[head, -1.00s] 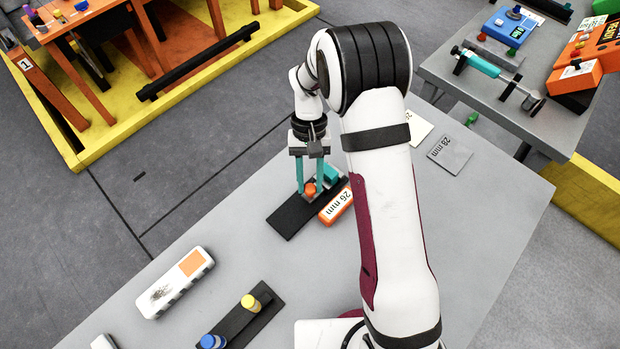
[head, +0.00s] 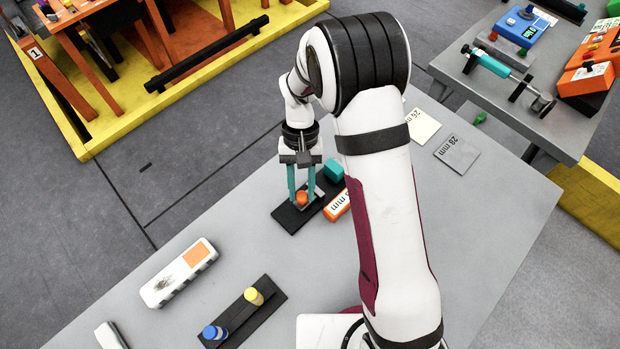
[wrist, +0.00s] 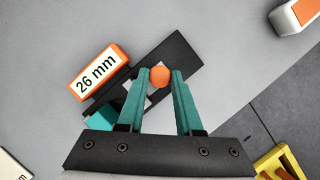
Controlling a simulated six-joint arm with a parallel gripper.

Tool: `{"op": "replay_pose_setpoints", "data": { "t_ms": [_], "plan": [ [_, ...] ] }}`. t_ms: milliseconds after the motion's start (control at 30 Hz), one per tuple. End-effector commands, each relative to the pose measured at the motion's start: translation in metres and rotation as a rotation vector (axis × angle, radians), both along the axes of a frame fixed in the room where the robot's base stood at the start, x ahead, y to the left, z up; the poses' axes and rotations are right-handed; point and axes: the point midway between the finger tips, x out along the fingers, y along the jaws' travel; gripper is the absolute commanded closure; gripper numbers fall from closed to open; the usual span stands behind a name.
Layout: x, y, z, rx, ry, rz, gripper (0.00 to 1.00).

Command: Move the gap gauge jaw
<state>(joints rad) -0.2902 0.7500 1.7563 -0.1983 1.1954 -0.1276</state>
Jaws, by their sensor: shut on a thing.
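The gap gauge is a dark rail (head: 287,216) on the grey table, with a teal block (head: 333,170) at its far right end. Its sliding jaw is a pale grey piece with an orange knob (head: 302,199), on the rail apart from the teal block. My gripper (head: 302,195) points down with its teal fingers shut on the orange knob. In the wrist view the knob (wrist: 159,76) sits between the fingertips. The teal block (wrist: 101,121) is partly hidden behind the left finger there.
An orange block labelled 26 mm (wrist: 98,72) lies close beside the rail; my arm partly covers it in the head view. A second rail with blue and yellow knobs (head: 243,315) and a white-and-orange block (head: 180,272) lie nearer. Cards (head: 458,152) lie at right.

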Motion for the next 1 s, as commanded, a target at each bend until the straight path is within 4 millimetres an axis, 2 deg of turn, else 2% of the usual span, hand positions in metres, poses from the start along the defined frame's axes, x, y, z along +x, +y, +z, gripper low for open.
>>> {"op": "replay_pose_setpoints", "data": {
  "t_ms": [200,233,367,667,767,867,1000],
  "plan": [
    [0.001,0.000,0.000,0.001,-0.004,0.000,1.00],
    [0.001,0.000,0.000,0.001,-0.004,0.000,0.62],
    [0.001,0.000,0.000,0.000,-0.003,0.000,0.39],
    [0.001,0.000,0.001,0.000,-0.002,0.000,0.37],
    [0.005,0.000,0.009,0.000,-0.005,0.001,0.37],
    [0.014,0.000,0.030,0.001,-0.007,-0.002,0.37],
    [0.032,0.000,0.072,0.001,-0.009,-0.002,0.37]
  ]
}}
